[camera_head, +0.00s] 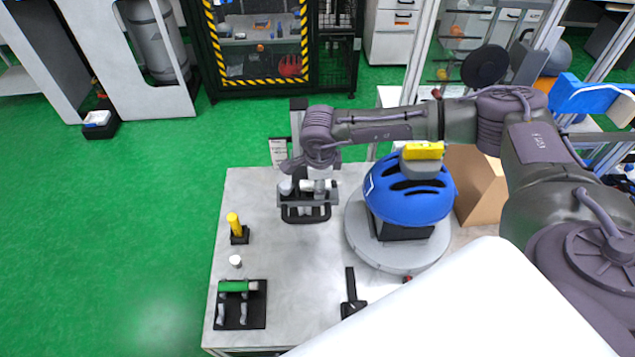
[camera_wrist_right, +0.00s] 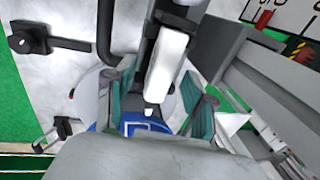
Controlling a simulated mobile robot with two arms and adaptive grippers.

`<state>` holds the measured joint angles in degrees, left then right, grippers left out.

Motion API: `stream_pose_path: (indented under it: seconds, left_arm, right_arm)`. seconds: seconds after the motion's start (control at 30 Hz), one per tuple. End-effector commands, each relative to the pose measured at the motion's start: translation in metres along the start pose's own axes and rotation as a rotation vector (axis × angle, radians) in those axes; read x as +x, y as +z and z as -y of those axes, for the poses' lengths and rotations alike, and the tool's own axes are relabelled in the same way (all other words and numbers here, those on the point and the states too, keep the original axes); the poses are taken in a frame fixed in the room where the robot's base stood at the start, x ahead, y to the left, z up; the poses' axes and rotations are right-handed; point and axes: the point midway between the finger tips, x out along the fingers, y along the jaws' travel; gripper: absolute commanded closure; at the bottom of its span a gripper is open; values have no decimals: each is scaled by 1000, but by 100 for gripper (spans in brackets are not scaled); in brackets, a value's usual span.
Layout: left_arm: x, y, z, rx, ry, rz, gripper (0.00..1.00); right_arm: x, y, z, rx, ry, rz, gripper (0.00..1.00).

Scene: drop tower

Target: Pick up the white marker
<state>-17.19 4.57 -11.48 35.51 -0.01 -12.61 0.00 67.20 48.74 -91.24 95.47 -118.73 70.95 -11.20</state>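My right gripper (camera_head: 308,188) hangs over a black holder (camera_head: 305,217) near the back edge of the grey table. In the right wrist view, its two teal-padded fingers (camera_wrist_right: 155,100) stand apart, with a white rounded bar, apparently the white marker (camera_wrist_right: 166,62), between them. I see gaps beside it, so the gripper looks open. In the head view, white pieces show around the fingers, but the gripper partly hides them and the marker's outline is unclear there. My left gripper is in neither view.
A blue helmet (camera_head: 408,200) sits on a round grey base (camera_head: 370,250) right of the gripper. A yellow cylinder (camera_head: 234,223) stands in a black base, near a small white cylinder (camera_head: 236,261) and a green cylinder (camera_head: 233,286) on a black holder.

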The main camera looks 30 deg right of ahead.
Motion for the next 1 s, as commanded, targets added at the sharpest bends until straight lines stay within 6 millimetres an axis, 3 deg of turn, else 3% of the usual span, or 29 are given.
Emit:
stream_pose_path:
  seconds: [0.03,0.3,0.67,0.93,1.0]
  left_arm:
    - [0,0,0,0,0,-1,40]
    - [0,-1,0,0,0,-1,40]
    - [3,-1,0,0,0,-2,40]
    - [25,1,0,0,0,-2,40]
    - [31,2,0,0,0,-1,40]
  right_arm:
    - [0,0,0,0,0,0,54]
    - [-1,0,0,1,0,1,99]
    - [-4,1,1,1,-1,3,100]
    - [-34,2,8,0,-6,6,100]
    - [-44,-12,4,2,-2,1,100]
